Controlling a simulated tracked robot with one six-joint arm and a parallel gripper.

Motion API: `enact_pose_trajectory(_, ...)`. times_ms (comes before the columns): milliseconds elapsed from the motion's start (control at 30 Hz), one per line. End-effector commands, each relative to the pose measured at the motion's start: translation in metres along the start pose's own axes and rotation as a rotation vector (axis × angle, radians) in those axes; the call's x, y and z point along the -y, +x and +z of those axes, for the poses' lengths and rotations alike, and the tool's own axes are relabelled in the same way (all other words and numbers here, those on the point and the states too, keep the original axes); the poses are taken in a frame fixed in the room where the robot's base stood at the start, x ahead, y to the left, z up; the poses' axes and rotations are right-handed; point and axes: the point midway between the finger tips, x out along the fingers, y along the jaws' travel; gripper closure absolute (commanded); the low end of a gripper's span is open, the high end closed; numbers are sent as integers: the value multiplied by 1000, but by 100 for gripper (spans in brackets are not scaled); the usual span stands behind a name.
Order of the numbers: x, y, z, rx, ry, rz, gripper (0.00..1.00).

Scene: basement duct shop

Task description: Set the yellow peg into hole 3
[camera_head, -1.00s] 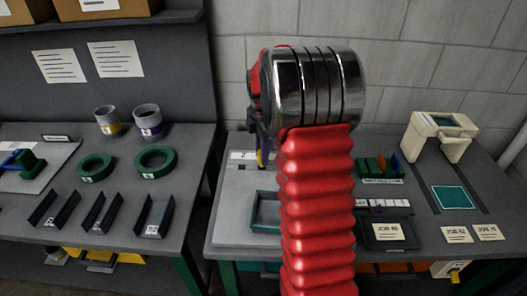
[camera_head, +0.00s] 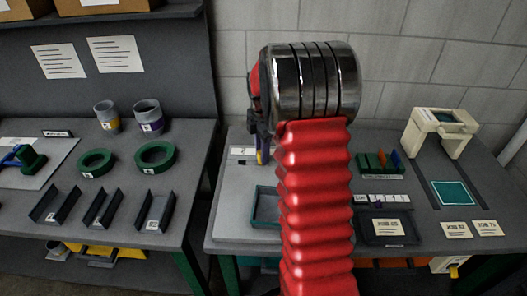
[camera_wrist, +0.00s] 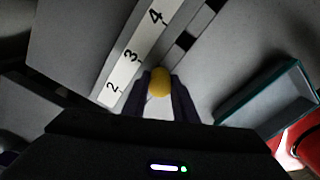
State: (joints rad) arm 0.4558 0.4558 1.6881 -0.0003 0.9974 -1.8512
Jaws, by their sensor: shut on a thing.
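The yellow peg (camera_wrist: 160,82) is held between the two fingers of my gripper (camera_wrist: 162,98), seen end-on in the wrist view. In the head view a bit of the peg (camera_head: 260,157) shows below my gripper, which my arm partly hides. The white label strip (camera_wrist: 127,64) reads 2, 3 and 4 in the wrist view. The peg stands beside the 3, in line with a dark square hole (camera_wrist: 185,40) beside the 4. The spot beside the 3 is hidden by the peg and fingers, so I cannot tell whether the peg is in hole 3.
A green-edged tray (camera_wrist: 263,97) lies close to the right of my gripper in the wrist view. In the head view, a green rack (camera_head: 378,163), a dark tray (camera_head: 376,237) and a cream frame (camera_head: 455,142) stand right of my arm. A separate bench at left holds rings and channels.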

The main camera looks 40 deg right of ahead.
Motion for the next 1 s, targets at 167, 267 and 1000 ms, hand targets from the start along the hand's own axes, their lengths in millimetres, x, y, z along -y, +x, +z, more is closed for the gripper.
enact_pose_trajectory(167, 0, 4, 0, 0, 0, -1, 97)
enact_pose_trajectory(267, 0, 6, 0, 0, 0, -1, 97)
enact_pose_trajectory(1000, 0, 9, 0, 0, 0, 0, 53)
